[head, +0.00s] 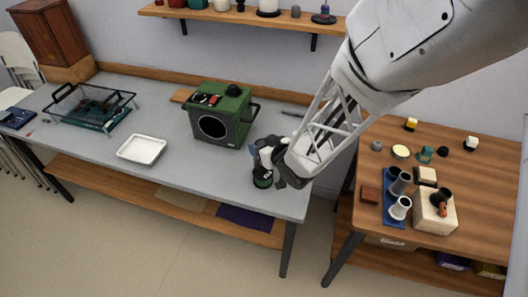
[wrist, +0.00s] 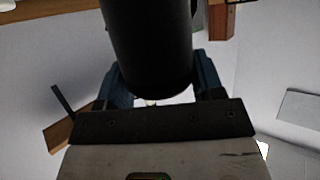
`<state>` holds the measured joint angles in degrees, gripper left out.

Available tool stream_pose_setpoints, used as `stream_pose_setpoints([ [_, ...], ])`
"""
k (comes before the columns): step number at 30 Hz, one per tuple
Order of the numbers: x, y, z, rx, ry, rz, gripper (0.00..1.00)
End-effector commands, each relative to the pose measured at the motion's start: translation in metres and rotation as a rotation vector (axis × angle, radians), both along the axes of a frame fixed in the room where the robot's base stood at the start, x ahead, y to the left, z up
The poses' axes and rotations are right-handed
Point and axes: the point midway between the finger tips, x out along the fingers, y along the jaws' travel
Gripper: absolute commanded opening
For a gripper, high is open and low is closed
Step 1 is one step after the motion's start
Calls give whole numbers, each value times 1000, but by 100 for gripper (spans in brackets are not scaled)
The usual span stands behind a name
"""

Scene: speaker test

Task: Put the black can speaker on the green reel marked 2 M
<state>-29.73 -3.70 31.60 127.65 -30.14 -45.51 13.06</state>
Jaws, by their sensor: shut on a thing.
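My gripper (head: 266,157) is over the right part of the grey table, and its two blue-grey fingers also show in the wrist view (wrist: 162,80). It is shut on the black can speaker (wrist: 150,45), a dark cylinder between the fingers. In the head view the can is mostly hidden by the gripper. A small dark round thing with a green edge (head: 263,183) shows just below the gripper, near the table's front edge. It may be the green reel; no marking is readable, and I cannot tell whether the can touches it.
A green box with a round dark front (head: 222,116) stands left of my gripper. A white tray (head: 142,149) and a black wire rack (head: 90,106) are further left. The wooden table (head: 455,160) at right holds several small items. Grey table (head: 190,178) is clear between tray and gripper.

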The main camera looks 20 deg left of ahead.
Motion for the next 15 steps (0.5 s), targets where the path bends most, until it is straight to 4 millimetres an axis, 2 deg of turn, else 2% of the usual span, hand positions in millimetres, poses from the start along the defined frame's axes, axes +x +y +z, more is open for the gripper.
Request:
stream_pose_setpoints([
  [15,0,0,-33,1,-1,0,29],
])
